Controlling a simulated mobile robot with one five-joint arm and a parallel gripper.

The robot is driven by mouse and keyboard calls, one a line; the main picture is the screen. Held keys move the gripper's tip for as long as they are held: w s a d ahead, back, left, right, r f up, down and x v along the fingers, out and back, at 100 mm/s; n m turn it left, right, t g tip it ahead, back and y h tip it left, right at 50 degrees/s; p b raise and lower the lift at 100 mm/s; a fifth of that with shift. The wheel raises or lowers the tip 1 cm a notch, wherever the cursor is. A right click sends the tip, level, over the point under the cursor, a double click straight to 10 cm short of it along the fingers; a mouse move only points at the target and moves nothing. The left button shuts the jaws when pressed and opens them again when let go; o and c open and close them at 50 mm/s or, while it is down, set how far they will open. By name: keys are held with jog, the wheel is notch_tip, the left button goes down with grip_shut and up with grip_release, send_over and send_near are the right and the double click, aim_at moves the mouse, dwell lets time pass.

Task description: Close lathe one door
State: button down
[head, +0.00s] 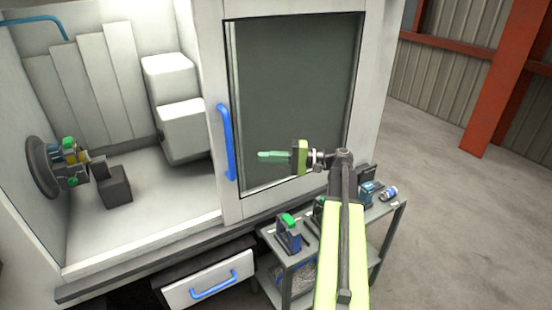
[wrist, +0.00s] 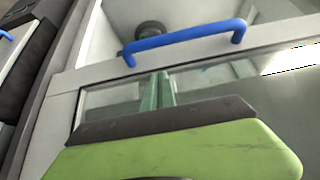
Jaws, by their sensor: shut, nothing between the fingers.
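The lathe door (head: 374,70) is a white sliding frame with a dark window, standing at the right of the lathe opening. The left part of the opening is uncovered and shows the inside. A blue vertical handle (head: 226,142) is on the door's left edge. My gripper (head: 262,156) is shut and empty in front of the window, a little right of the handle, fingers pointing left. In the wrist view the blue handle (wrist: 186,42) lies ahead of the shut green fingertips (wrist: 158,78), apart from them.
Inside the lathe are a chuck (head: 42,168) and white blocks (head: 180,110). A grey cart (head: 388,212) with several small items stands below the door under my arm. A drawer with a blue handle (head: 214,288) is at the lower left. Open floor (head: 450,220) lies to the right.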

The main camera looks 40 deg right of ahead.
jog(key=w+a, duration=0.1)
jog(key=a, duration=0.6)
jog(key=shift+w, duration=0.4)
